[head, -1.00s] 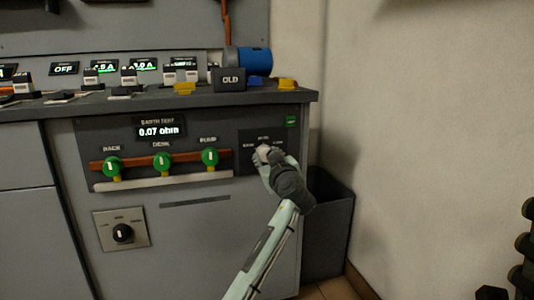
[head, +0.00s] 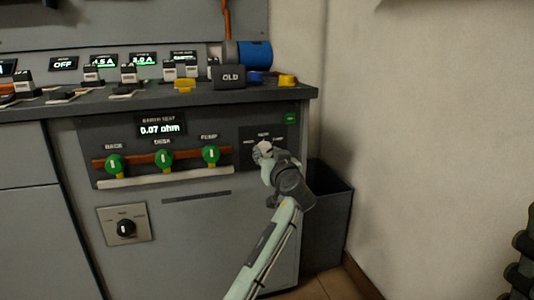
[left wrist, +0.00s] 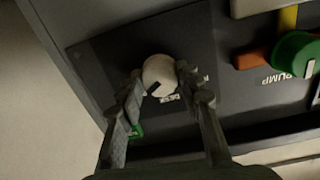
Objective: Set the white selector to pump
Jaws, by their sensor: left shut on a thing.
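The white selector (head: 264,147) is a round knob on a dark plate (head: 250,136) at the right of the grey cabinet front. It also shows in the left wrist view (left wrist: 160,70), with a dark pointer mark on its lower side there, near a small label. My left gripper (head: 266,158) is shut on the selector, with one finger on each side in the left wrist view (left wrist: 158,84). My fingers hide part of the knob in the head view. My right gripper is not in view.
Green knobs labelled RACK (head: 115,163), DESK (head: 163,159) and PUMP (head: 211,154) sit left of the selector, under a display (head: 160,128) reading 0.07 ohm. A black dial (head: 125,228) is lower left. A dark bin (head: 330,220) stands between cabinet and wall.

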